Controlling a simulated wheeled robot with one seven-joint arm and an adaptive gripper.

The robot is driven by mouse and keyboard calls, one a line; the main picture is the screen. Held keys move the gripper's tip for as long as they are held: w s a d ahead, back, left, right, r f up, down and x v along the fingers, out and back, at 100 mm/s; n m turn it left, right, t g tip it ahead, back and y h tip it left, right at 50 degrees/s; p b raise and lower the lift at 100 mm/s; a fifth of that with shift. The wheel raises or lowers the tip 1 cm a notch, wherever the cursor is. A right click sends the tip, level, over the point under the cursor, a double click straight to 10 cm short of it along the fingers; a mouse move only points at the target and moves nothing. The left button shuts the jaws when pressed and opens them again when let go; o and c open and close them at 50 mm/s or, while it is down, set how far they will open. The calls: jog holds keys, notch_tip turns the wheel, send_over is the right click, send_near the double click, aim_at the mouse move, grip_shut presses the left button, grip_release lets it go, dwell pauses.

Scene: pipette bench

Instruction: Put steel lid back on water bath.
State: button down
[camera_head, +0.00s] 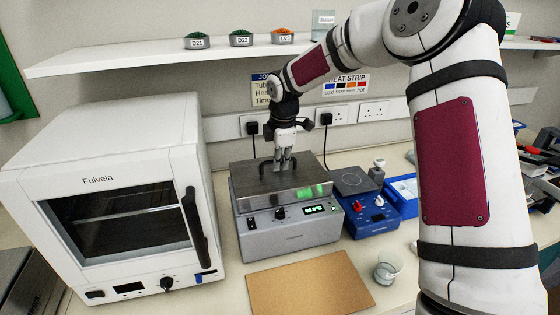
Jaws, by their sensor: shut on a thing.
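The water bath (258,238) is a grey box with a dark knob and a green lit display on its front. It stands on the bench in the middle of the view. The flat steel lid (247,178) lies level over the bath's top, roughly lined up with it. I cannot tell whether it rests fully on the rim or is slightly above it. My gripper (284,166) points down from above and is shut on the lid's dark arched handle (263,166). The fingers hide part of the handle.
A white oven (130,190) stands close on the left. A blue hotplate stirrer (368,216) stands close on the right. A brown board (310,285) and a glass beaker (388,268) are in front. A shelf (130,62) with small dishes runs above.

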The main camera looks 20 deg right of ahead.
aim_at(282, 175)
jog(key=shift+f, duration=0.2)
jog(key=c, duration=1.7)
grip_release()
notch_tip(282, 175, up, 11)
jog(key=s+b, duration=0.2)
jog(key=s+a+r+m+h, duration=0.1)
jog(key=s+r+m, duration=0.4)
jog(key=s, duration=0.4)
jog(key=s+d+m+t+y, duration=0.1)
jog(key=s+m+t, duration=0.2)
jog(key=s+m, duration=1)
jog(key=shift+s, duration=6.3)
